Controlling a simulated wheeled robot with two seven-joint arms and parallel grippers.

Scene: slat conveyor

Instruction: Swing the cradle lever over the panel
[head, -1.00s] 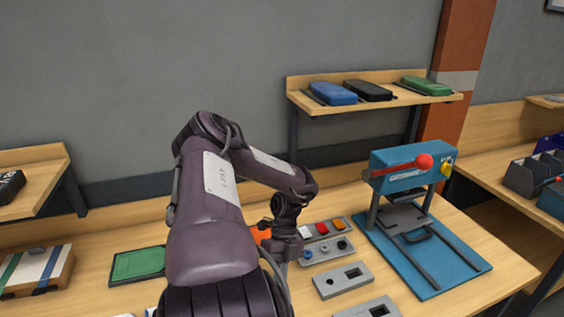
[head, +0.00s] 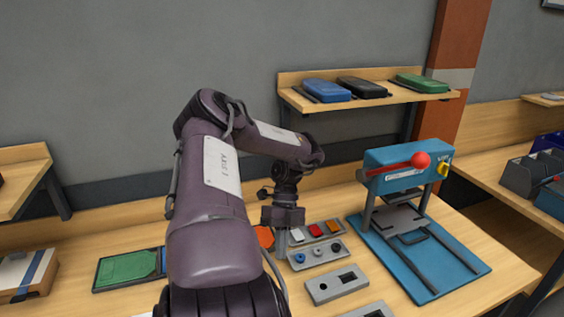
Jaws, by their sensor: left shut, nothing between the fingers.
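The blue press-like fixture (head: 392,159) stands on a blue base plate at the right of the bench. Its lever (head: 388,167) is a red bar with a red ball knob (head: 420,160), lying nearly level across the front of the blue head. A grey cradle plate (head: 398,217) sits below the head on two dark rails. My left gripper (head: 282,250) points down over the bench, left of the fixture and apart from it. Its fingers are shut with nothing between them, close beside the grey trays. My right gripper is not in view.
A green panel in a dark frame (head: 127,268) lies at left. A shelf (head: 292,97) behind holds blue, black and green cases.

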